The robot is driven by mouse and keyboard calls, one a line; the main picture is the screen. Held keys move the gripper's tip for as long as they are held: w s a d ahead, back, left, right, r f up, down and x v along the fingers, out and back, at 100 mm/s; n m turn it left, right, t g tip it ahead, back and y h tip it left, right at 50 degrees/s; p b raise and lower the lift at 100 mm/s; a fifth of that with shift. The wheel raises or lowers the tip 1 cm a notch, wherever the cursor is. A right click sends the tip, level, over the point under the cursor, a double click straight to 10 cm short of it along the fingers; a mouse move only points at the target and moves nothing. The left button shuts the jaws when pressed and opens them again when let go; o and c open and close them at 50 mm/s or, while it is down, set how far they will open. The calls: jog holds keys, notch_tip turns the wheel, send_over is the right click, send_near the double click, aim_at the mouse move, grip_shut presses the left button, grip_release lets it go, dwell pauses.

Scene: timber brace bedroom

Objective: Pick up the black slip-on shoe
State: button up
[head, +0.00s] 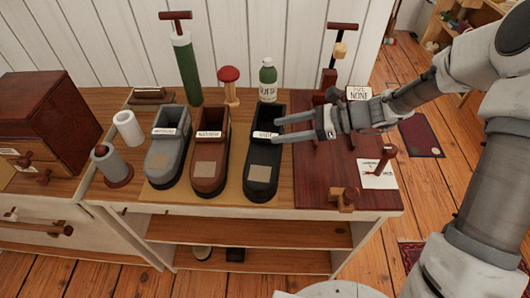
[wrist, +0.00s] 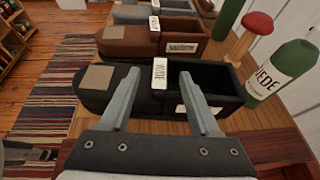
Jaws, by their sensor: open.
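The black slip-on shoe (head: 263,165) stands on the wooden table top, rightmost of three shoes, with a white label across its middle. It also shows in the wrist view (wrist: 100,92), lying across the picture just beyond my fingers. My gripper (head: 277,129) is open and empty, reaching in from the right with its fingertips at the shoe's right side, near the label. In the wrist view the two fingertips (wrist: 158,75) overlap the shoe's near side. I cannot tell whether they touch it.
A brown shoe (head: 210,165) and a grey shoe (head: 168,160) stand to the left. A green bottle (head: 267,82) stands behind the black shoe, and a red-topped peg (head: 229,84) behind the brown one. A dark red board (head: 318,180) with wooden pieces lies right.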

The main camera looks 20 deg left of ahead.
aim_at(260, 135)
jog(key=b+x, duration=0.1)
jog(key=x, duration=0.3)
jog(key=shift+a+f, duration=0.1)
jog(key=shift+f, duration=0.2)
grip_shut()
jog(key=shift+r, duration=0.1)
dwell(1.0)
